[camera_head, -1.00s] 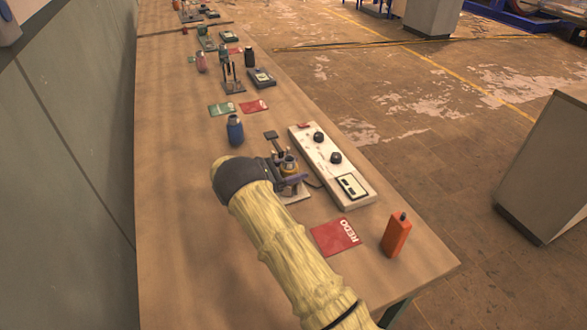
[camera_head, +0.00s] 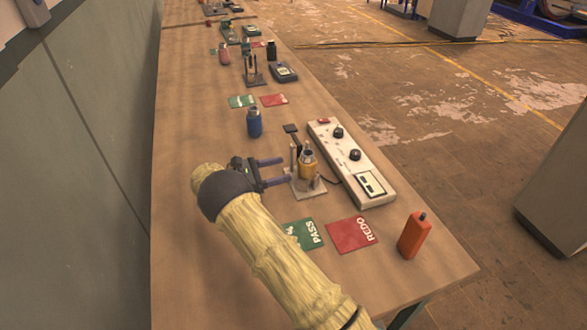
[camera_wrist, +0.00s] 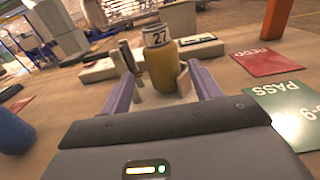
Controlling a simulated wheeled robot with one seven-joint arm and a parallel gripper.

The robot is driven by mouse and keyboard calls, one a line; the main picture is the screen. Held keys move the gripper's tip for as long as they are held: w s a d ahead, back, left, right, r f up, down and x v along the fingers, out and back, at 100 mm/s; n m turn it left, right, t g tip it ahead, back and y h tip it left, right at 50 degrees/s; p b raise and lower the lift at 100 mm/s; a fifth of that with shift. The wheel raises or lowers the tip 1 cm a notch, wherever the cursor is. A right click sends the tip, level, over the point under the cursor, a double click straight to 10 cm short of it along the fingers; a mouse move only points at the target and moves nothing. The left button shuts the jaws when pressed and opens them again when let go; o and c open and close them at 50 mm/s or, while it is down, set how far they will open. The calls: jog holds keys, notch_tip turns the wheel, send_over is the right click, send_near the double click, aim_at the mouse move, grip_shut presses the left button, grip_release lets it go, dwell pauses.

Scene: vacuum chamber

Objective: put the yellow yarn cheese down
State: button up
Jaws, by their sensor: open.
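The yellow yarn cheese (camera_head: 307,165) stands upright on a small pale stand (camera_head: 302,188) on the bench. In the wrist view the yellow yarn cheese (camera_wrist: 161,68) has a white top band marked 27 and stands ahead of the fingertips, between their lines. My gripper (camera_head: 275,171) is open and empty, to the left of the cheese and apart from it. In the wrist view my gripper (camera_wrist: 160,82) shows its two purple fingers spread.
A white control box (camera_head: 350,165) with black knobs lies right of the stand. A green PASS card (camera_head: 304,233), a red REDO card (camera_head: 352,234) and an orange bottle (camera_head: 414,236) are nearer. A blue bottle (camera_head: 254,123) stands behind. The bench's left side is clear.

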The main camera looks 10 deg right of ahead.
jog(key=shift+s+a, duration=0.1)
jog(key=shift+a, duration=0.55)
